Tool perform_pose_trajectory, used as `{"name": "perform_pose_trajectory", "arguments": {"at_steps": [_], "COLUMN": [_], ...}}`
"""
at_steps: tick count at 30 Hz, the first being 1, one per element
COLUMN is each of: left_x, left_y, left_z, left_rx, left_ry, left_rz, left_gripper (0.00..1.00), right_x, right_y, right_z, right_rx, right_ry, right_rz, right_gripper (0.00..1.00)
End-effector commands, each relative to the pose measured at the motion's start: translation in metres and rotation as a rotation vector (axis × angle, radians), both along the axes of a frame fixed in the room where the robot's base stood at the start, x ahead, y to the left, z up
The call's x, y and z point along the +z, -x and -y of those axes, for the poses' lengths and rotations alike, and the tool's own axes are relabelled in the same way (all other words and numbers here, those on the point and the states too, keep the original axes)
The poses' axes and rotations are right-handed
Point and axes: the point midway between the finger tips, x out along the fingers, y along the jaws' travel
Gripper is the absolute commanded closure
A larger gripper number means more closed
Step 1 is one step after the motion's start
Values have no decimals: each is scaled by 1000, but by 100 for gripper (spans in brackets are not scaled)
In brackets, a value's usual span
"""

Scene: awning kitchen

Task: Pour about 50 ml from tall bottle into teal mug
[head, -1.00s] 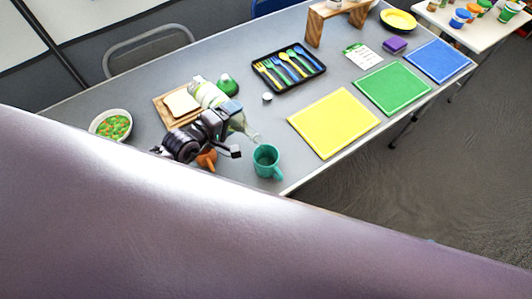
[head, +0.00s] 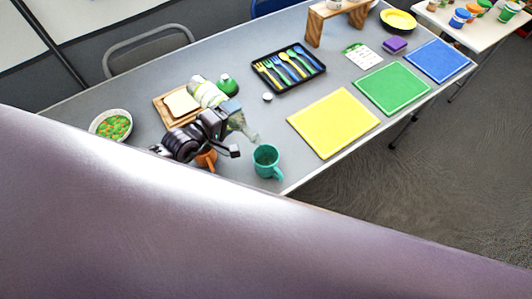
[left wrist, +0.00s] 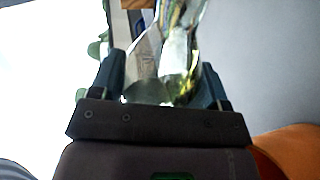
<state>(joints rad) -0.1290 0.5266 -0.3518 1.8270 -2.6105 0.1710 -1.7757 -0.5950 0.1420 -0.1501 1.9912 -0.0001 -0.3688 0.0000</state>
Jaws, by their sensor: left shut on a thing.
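The tall bottle (head: 206,92) is clear with a pale green-and-white label. It is tilted well over, its neck (head: 246,130) pointing down and right toward the teal mug. My left gripper (head: 226,135) is shut on the bottle; the left wrist view shows the clear bottle (left wrist: 165,72) between both fingers (left wrist: 163,82). The teal mug (head: 266,161) stands upright near the table's front edge, handle to the right. The bottle's mouth is close to the mug's upper left rim. I cannot make out a stream or the level in the mug. My right gripper is not in view.
An orange object (head: 207,159) stands partly hidden behind my left gripper. A bread board (head: 167,115), a bowl of food (head: 112,125) and a green-topped item (head: 228,84) are nearby. A cutlery tray (head: 288,68) and yellow mat (head: 334,122) lie to the right. A small white cap (head: 267,97) lies between.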

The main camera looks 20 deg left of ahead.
Motion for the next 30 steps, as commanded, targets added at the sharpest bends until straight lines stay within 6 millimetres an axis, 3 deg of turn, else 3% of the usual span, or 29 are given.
{"name": "perform_pose_trajectory", "arguments": {"at_steps": [20,27,30], "left_x": [0,-6,0], "left_y": [0,-2,-3], "left_z": [0,-5,-5], "left_rx": [-1,2,4], "left_ry": [-1,285,319], "left_rz": [2,-142,-152], "left_gripper": [76,76,76], "right_x": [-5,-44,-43], "right_y": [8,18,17], "right_z": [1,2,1], "right_rx": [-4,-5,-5], "right_ry": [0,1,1], "right_rz": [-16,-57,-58], "right_gripper": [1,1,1]}}
